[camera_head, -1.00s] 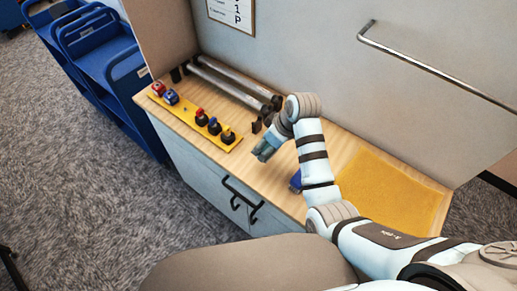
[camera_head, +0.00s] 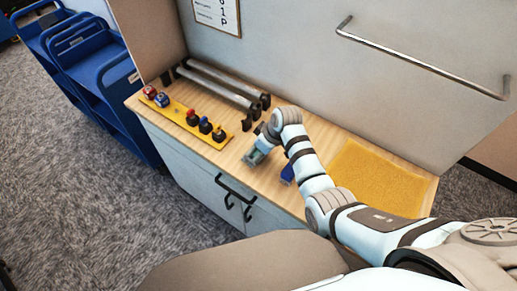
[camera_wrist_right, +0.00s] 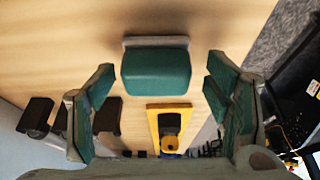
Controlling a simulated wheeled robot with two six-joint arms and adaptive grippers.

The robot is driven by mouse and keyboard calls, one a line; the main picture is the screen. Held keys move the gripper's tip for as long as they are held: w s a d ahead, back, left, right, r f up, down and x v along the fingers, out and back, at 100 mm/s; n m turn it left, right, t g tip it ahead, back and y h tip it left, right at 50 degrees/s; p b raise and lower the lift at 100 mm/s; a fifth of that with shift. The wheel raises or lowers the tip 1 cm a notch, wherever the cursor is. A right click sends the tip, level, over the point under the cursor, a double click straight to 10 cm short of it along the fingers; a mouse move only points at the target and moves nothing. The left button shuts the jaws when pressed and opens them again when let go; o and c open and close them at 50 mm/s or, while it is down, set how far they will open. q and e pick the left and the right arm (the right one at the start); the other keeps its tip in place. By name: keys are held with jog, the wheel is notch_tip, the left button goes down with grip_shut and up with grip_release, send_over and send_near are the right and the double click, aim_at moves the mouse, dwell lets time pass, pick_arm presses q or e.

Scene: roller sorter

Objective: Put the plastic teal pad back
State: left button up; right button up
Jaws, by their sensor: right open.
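A teal pad (camera_wrist_right: 155,72) with a grey strip along its far edge shows in the right wrist view, above the wooden top. My right gripper (camera_head: 257,156) reaches low over the counter in the head view. In the wrist view it is open (camera_wrist_right: 160,78), with teal-lined fingers left and right of the pad and visible gaps on both sides. I cannot tell whether the pad rests on the wood. In the head view I cannot tell the pad apart from the gripper. My left gripper is not in view.
A yellow strip (camera_head: 181,112) with several red, blue and dark knobs lies left on the counter. Two grey rollers (camera_head: 222,86) lie behind it in dark brackets. A blue item (camera_head: 287,173) stands beside my arm. A yellow mat (camera_head: 380,178) lies right. A wall closes the back.

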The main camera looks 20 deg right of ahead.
jog(key=shift+w+r, duration=0.1)
jog(key=shift+w, duration=0.05)
jog(key=shift+d+r, duration=0.15)
jog(key=shift+r, duration=0.25)
jog(key=v, duration=1.1)
